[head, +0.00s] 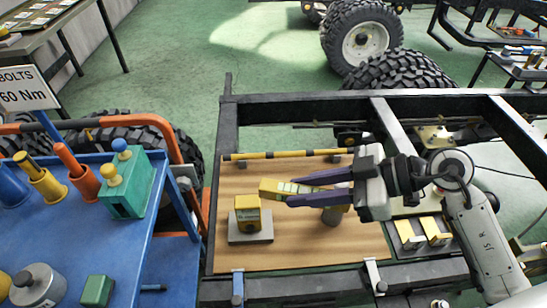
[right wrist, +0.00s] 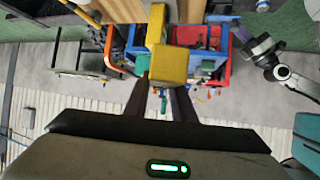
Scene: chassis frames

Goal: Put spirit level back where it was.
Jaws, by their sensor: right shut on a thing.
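The spirit level (head: 270,188) is a yellow bar with pale vial marks, above the tan board (head: 300,250) in the head view. My right gripper (head: 289,193) comes in from the right and is shut on it; the fingers hide part of the bar. In the right wrist view a yellow body (right wrist: 168,65) shows at the tips of the dark fingers. My left gripper (right wrist: 262,46) shows small at the right of that view; its finger gap is unclear. It is not in the head view.
A yellow box (head: 247,208) on a grey plate stands left of the gripper. A yellow-black striped bar (head: 280,153) lies along the board's back. Yellow blocks (head: 408,235) sit at right. The black chassis frame (head: 300,108) surrounds the board; a blue cart (head: 170,250) stands left.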

